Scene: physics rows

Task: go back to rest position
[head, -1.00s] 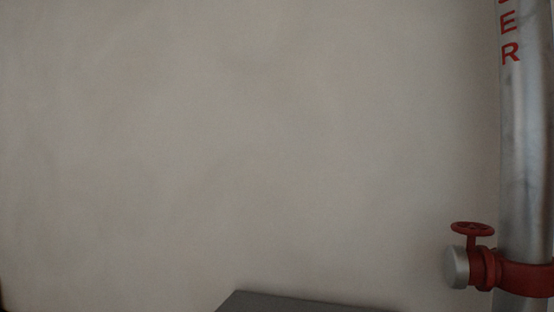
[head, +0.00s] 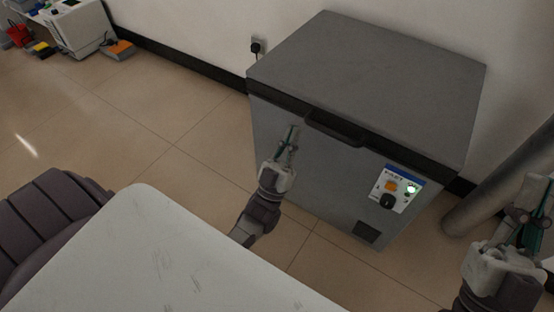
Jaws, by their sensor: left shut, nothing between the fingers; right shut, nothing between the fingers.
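My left gripper (head: 289,139) is in front of the grey chest freezer, to the left of its handle in the picture. It is shut and empty, its fingers pointing up in the picture. My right gripper (head: 541,205) is at the right edge, beside the metal pipe. It is shut with nothing in it, and part of it is cut off by the frame edge.
The grey chest freezer (head: 368,80) has its lid shut, with a handle (head: 336,128) and a control panel (head: 398,188). A metal pipe (head: 490,190) stands at the right. Tiled floor (head: 150,120) is clear at the left. Boxes and a white device (head: 80,28) lie far left.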

